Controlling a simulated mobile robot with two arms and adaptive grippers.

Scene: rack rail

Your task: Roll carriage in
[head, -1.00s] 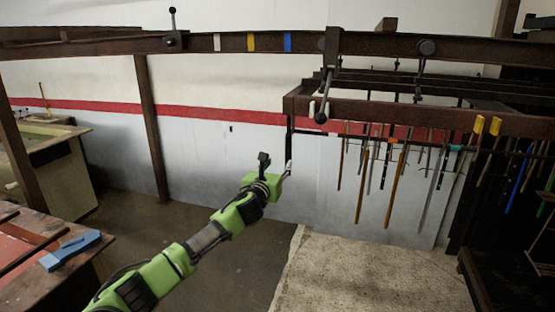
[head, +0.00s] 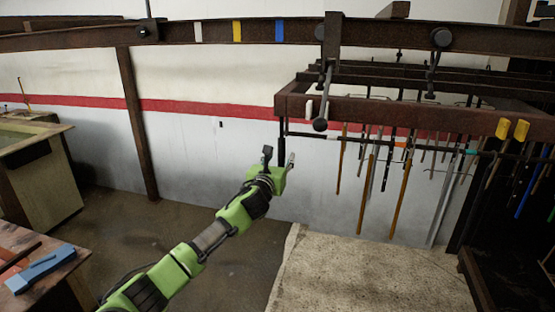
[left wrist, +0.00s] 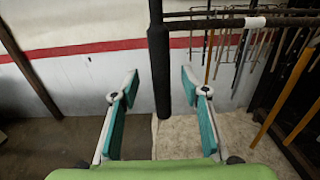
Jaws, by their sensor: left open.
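The carriage (head: 400,112), a brown frame with several long rods hanging from it, is slung under the overhead rail (head: 380,33) at the right of the head view. A black upright handle (head: 281,140) hangs from its left end. My left gripper (head: 279,158) is open and empty by the handle's lower end. In the left wrist view, the handle (left wrist: 160,70) stands upright between the open fingers of the gripper (left wrist: 159,84). I cannot tell how deep it sits between them, and no grip shows. My right gripper is not in view.
White, yellow (head: 237,31) and blue marks sit on the rail left of the carriage. A lever (head: 148,28) stands farther left on the rail. A brown post (head: 139,125) and benches with a blue tool (head: 40,268) are at left.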

